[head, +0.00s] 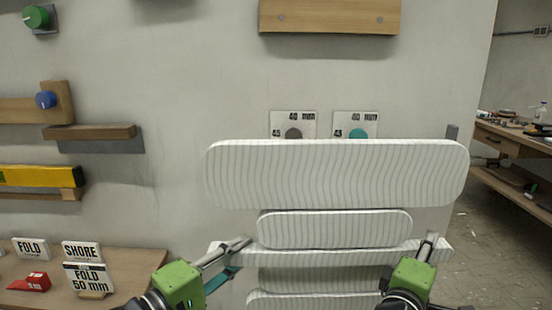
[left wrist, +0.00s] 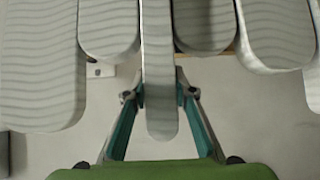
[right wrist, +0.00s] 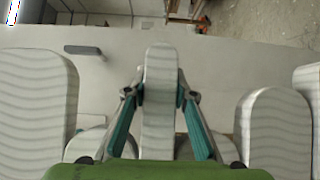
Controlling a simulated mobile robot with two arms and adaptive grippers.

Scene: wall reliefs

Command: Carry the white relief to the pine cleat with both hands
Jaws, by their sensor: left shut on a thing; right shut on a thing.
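The white relief (head: 338,175) is a stack of rounded white slats with fine wavy grooves. It hangs upright between my two grippers in front of the wall. My left gripper (head: 240,247) is shut on the left end of a thin middle slat, which shows between its fingers in the left wrist view (left wrist: 160,85). My right gripper (head: 431,241) is shut on that slat's right end, seen in the right wrist view (right wrist: 158,105). A pine-coloured wooden bar (head: 330,17) with two screw heads, likely the pine cleat, is on the wall above the relief. The relief's lower part is partly hidden.
Two cards, one with a grey disc (head: 293,124) and one with a teal disc (head: 355,124), show just above the relief. A wooden shelf (head: 95,132) and yellow bar (head: 40,177) are at left. A table with signs (head: 82,278) stands lower left; a workbench (head: 510,145) stands right.

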